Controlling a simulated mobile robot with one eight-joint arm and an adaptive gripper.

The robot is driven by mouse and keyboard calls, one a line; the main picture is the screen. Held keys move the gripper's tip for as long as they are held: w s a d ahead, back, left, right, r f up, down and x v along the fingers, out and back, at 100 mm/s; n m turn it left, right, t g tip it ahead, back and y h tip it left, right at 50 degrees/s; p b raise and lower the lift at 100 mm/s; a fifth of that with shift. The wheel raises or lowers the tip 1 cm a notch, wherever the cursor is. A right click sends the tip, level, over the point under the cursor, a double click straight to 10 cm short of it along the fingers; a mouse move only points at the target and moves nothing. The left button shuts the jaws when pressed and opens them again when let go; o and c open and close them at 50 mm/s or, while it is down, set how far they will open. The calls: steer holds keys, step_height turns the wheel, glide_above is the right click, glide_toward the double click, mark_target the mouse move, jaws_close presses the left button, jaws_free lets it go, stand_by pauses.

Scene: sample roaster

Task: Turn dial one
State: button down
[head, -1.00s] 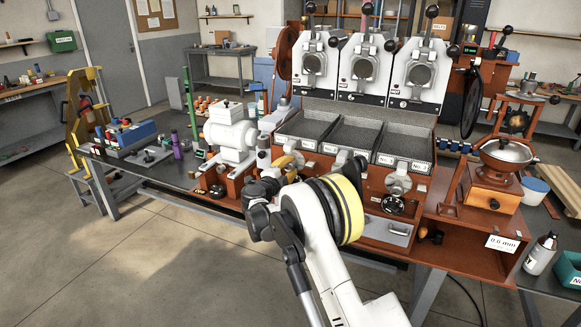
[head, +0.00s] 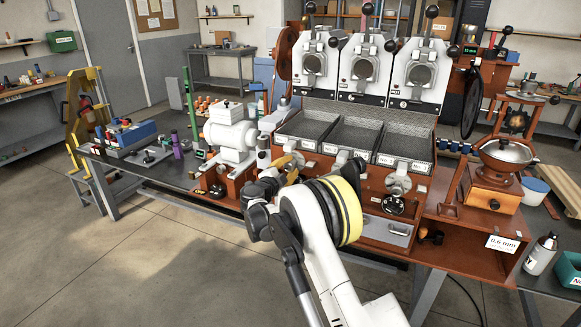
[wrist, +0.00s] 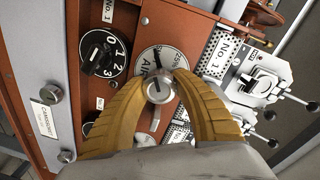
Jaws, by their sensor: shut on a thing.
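In the wrist view, a round silver knob (wrist: 159,90) stands at the middle of a pale round plate lettered "AIR" (wrist: 172,57). The yellow fingers of my gripper (wrist: 162,80) are closed around this knob, one on each side. A black dial (wrist: 103,57) marked 0, 1, 2, 3 sits apart at the upper left, next to a "No. 1" label (wrist: 95,22).
Several trays, including a middle one (head: 350,140), sit above the controls. A silver knob (head: 398,184) and black dial (head: 393,204) are at the roaster's right. A white grinder-like machine (head: 230,132) stands left of my gripper. The floor in front is clear.

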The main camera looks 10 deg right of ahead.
steer(key=c, duration=1)
jaws_free()
steer(key=shift+o, duration=0.2)
steer(key=v, duration=1.2)
steer(key=shift+r, duration=0.1)
